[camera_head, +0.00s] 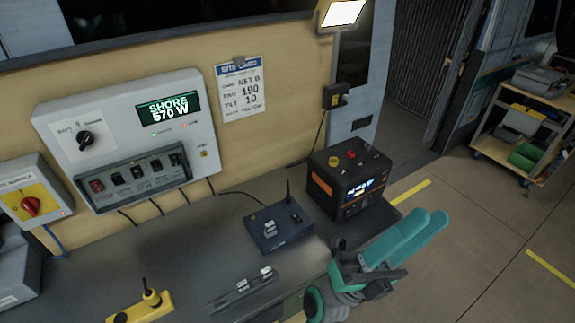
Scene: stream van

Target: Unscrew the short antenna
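A dark blue box (278,240) lies on the grey counter. One thin black antenna (288,193) stands upright at its back right corner, and small light grey pieces sit on its top. A yellow block (155,308) at the front left of the counter holds an upright black antenna-like rod (147,291) with a thicker base. I cannot tell which of the two is the short antenna. My gripper (432,215) has teal fingers and is right of the box, apart from both antennas. Its fingers lie side by side in this view, so any gap is unclear. Nothing shows between them.
A black and orange power unit (347,185) stands right of the blue box. A dark rail (242,290) with small light pieces lies in front. A control panel (130,140) and a yellow switch box (32,203) are along the wall. A cart (520,125) stands far right.

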